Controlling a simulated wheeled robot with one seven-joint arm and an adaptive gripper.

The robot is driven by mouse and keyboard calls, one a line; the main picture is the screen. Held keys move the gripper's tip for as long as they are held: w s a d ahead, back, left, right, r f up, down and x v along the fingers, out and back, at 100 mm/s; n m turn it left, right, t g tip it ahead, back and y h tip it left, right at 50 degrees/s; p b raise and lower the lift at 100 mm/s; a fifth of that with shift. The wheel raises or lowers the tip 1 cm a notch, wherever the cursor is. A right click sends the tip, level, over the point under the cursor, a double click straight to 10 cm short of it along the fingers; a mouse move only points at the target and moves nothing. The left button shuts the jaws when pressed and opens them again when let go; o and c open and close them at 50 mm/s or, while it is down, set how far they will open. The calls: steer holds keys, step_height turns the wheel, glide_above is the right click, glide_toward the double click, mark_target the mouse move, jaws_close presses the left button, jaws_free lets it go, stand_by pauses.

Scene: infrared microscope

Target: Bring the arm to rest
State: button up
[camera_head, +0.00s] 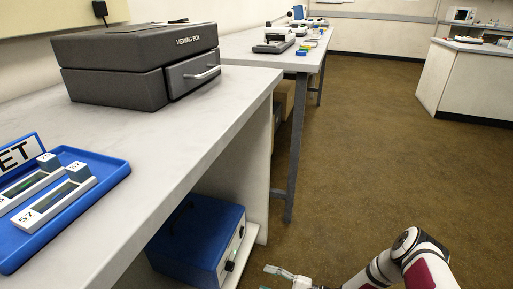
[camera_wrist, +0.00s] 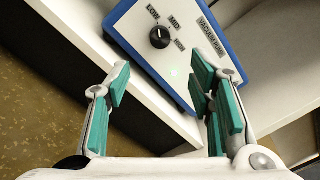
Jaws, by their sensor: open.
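My gripper (camera_wrist: 165,108) is open and empty in the wrist view, its two teal-padded fingers wide apart. Beyond the fingers is the front panel of the blue vacuum pump (camera_wrist: 178,45), with a black knob (camera_wrist: 159,38) and the marks LOW and MID. In the head view part of my gripper (camera_head: 290,275) shows at the bottom edge, to the right of the blue pump (camera_head: 200,240) on the low shelf. My arm is bent at the lower right, over the floor.
A grey viewing box (camera_head: 115,85) stands on the near bench (camera_head: 165,135). A blue tray (camera_head: 105,185) with numbered holders lies at the left. A second bench (camera_head: 240,42) with instruments stands behind. The brown floor (camera_head: 370,150) to the right is clear.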

step_height(320, 180, up, 20)
steer(key=w+d+n+g+h, duration=0.1)
steer(key=d+n+g+h, duration=0.15)
steer(key=n+g, duration=0.6)
steer(key=s+d+r+n+g+h, duration=0.1)
steer(key=s+r+g+h, duration=0.2)
steer(key=r, duration=0.6)
steer(key=s+d+r+n+h, duration=0.15)
steer(key=s+r, duration=0.25)
steer(key=r, duration=0.6)
steer(key=s+d+r+n+t+h, duration=0.15)
steer(key=s+r+h, duration=0.45)
steer(key=s+r, duration=0.6)
steer(key=s+d+r+t+h, duration=0.1)
steer(key=s+d+t+h, duration=0.15)
steer(key=s, duration=0.55)
steer(key=s+d+r+t+h, duration=0.15)
steer(key=s+d, duration=0.25)
steer(key=s, duration=0.4)
step_height(320, 180, up, 39)
steer(key=t+p, duration=0.3)
steer(key=p, duration=3.5)
steer(key=shift+w+f+t+p, duration=0.15)
steer(key=shift+w+t+p, duration=0.1)
steer(key=shift+t+p, duration=0.1)
